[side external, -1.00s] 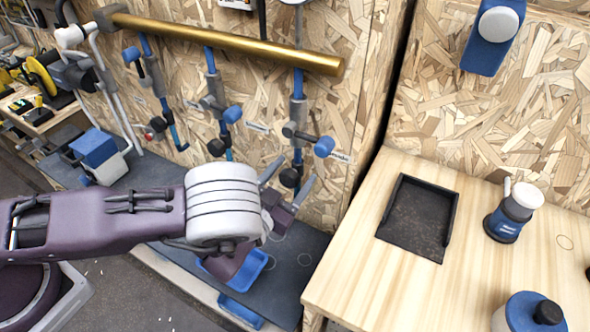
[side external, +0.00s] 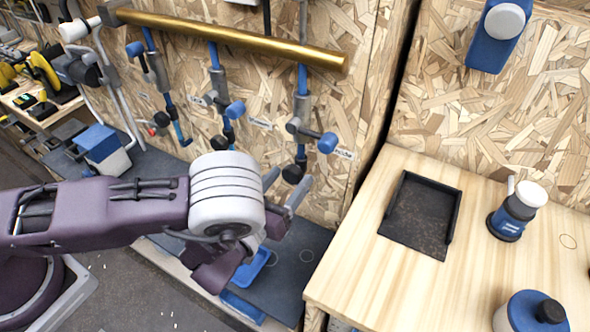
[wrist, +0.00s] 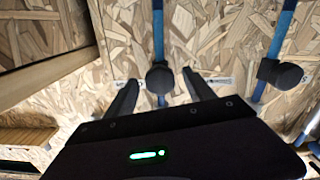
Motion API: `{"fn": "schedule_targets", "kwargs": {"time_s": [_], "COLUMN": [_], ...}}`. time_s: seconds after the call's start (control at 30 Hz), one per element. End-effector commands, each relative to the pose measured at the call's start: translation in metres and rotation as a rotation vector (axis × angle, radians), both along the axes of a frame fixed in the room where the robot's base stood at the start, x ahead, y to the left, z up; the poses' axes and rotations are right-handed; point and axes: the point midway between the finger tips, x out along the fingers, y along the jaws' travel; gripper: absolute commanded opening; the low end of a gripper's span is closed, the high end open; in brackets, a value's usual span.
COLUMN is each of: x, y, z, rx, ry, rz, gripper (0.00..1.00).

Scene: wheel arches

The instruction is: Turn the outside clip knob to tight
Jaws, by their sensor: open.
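Three blue clip stems with grey bodies hang from a brass bar (side external: 235,40) on the chipboard wall. The rightmost clip has a blue-ended side knob (side external: 327,143) and a black round knob (side external: 293,173) low on its stem. A small white label is beside it; I cannot read it surely as the outside one. My gripper (side external: 291,176) is open and empty, its fingers pointing up near that lower black knob. In the wrist view, a black knob (wrist: 159,79) on a blue stem appears between the fingertips, apparently beyond them. Contact is not visible.
The middle clip (side external: 222,118) hangs left of the rightmost one. A second black knob (wrist: 283,74) shows right in the wrist view. A wooden bench (side external: 370,265) with a black tray (side external: 418,238) stands right. A blue tray (side external: 252,268) lies beneath my gripper.

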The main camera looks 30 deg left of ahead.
Motion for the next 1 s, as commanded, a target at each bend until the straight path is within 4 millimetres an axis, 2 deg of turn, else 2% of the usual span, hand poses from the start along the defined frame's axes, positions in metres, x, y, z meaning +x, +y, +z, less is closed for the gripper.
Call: {"fn": "schedule_targets", "kwargs": {"time_s": [0.1,0.23,0.53,0.83,0.87,1.0], "x": [0.024,0.041,0.046,0.045,0.045,0.045], "y": [0.001,0.0,0.0,0.0,0.0,-0.001], "z": [0.001,0.0,0.0,0.0,0.0,0.0], "rx": [-0.001,0.001,0.003,0.004,0.004,0.114], "ry": [-0.004,-0.002,0.0,0.0,0.0,0.001], "rz": [0.002,0.001,0.0,0.0,0.0,-0.002], "gripper": [0.63,0.63,0.63,0.04,0.0,0.0]}}
